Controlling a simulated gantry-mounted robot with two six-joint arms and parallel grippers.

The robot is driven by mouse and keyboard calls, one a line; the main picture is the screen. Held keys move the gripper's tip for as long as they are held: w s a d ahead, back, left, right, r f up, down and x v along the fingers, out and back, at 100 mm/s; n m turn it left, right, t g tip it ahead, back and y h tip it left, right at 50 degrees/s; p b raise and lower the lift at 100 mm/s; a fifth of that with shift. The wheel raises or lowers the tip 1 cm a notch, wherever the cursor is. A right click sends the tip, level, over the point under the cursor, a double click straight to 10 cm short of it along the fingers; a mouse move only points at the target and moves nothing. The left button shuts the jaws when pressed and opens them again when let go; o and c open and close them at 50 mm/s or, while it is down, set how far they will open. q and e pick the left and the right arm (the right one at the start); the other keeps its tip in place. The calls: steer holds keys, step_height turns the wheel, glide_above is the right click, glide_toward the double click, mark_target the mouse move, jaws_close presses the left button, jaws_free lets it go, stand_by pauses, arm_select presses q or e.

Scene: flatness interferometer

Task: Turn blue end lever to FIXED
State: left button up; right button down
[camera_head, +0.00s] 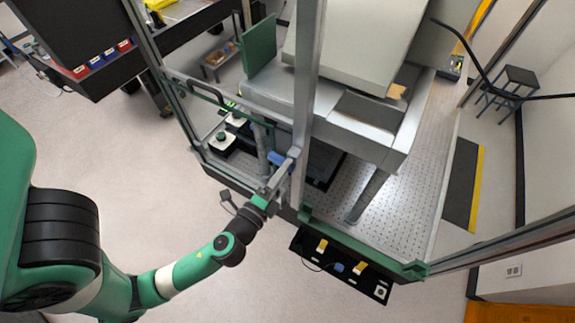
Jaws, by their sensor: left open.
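A blue part (277,158), which looks like the blue end lever, shows inside the machine frame just behind the front post. My left gripper (288,160) reaches in from the lower left, with its tip right beside the blue part and partly in front of it. The jaws are open. I cannot tell whether they touch the blue part or stand around it. The lever's full shape, its setting and any FIXED marking are too small or hidden to read. My right gripper is out of view.
A vertical metal post (307,90) of the green frame stands close to my left gripper. A perforated metal table (408,195) lies inside the frame. A black panel (318,262) with yellow parts sits low in front. A black-and-green device (221,143) stands at left.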

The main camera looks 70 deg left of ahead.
arm_select(q)
jaws_close()
steer(key=shift+n+b, duration=0.55)
steer(key=shift+n, duration=0.25)
jaws_free()
steer(key=shift+s, duration=0.1)
